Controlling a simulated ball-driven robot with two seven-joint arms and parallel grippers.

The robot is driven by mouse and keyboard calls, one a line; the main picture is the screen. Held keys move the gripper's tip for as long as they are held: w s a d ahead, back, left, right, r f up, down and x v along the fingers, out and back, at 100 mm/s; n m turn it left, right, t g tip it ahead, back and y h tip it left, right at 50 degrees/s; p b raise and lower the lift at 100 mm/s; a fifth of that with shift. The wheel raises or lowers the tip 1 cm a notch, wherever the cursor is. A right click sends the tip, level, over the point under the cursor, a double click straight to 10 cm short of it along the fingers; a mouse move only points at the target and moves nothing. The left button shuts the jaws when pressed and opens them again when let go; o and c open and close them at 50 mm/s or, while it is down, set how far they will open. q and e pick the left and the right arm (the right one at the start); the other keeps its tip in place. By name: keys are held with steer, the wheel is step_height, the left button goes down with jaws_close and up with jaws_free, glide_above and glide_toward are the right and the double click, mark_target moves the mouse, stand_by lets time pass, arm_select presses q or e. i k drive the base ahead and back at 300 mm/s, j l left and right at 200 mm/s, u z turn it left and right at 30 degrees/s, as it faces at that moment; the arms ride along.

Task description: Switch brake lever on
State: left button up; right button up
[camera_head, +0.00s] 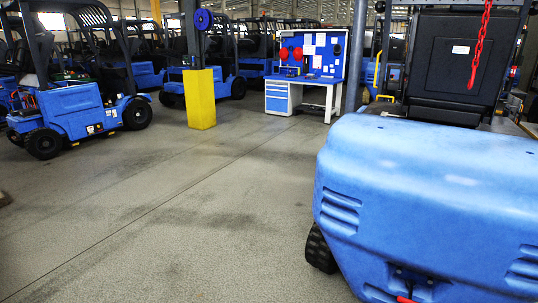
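A large blue counterweight (430,190) on the back of a forklift fills the right side of the head view. A black seat back (462,65) or panel stands above it. I cannot make out a brake lever for certain. A small red part (405,299) shows at the bottom edge by a dark recess in the counterweight, cut off by the frame; I cannot tell what it is. Neither of my grippers is in view.
A red chain (482,40) hangs over the forklift. A black wheel (319,249) shows under its left side. A yellow post (200,98), a blue-white workbench (305,90) and another blue forklift (85,110) stand farther back. The grey floor (180,210) at left and centre is clear.

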mark_target(388, 71)
steer(key=i+u, duration=0.4)
steer(key=i, duration=1.4)
steer(key=i+z, duration=0.15)
steer(key=i, duration=0.35)
steer(key=i+z, duration=0.15)
steer(key=i, duration=0.4)
steer(key=i+j+z, duration=0.15)
steer(key=i, duration=0.35)
steer(key=i+j+z, duration=0.15)
steer(key=i, duration=0.35)
steer(key=i+j+z, duration=0.2)
steer(key=i, duration=0.3)
steer(key=i+j+z, duration=0.15)
steer(key=i, duration=0.35)
steer(key=i+z, duration=0.75)
steer(key=i, duration=0.15)
steer(key=i+j+z, duration=0.25)
steer(key=i+z, duration=0.15)
steer(key=i+j+z, duration=0.55)
steer(key=i+j, duration=1.05)
steer(key=i, duration=0.2)
steer(key=i+j+z, duration=0.2)
steer(key=i+j, duration=1.15)
steer(key=j, duration=0.15)
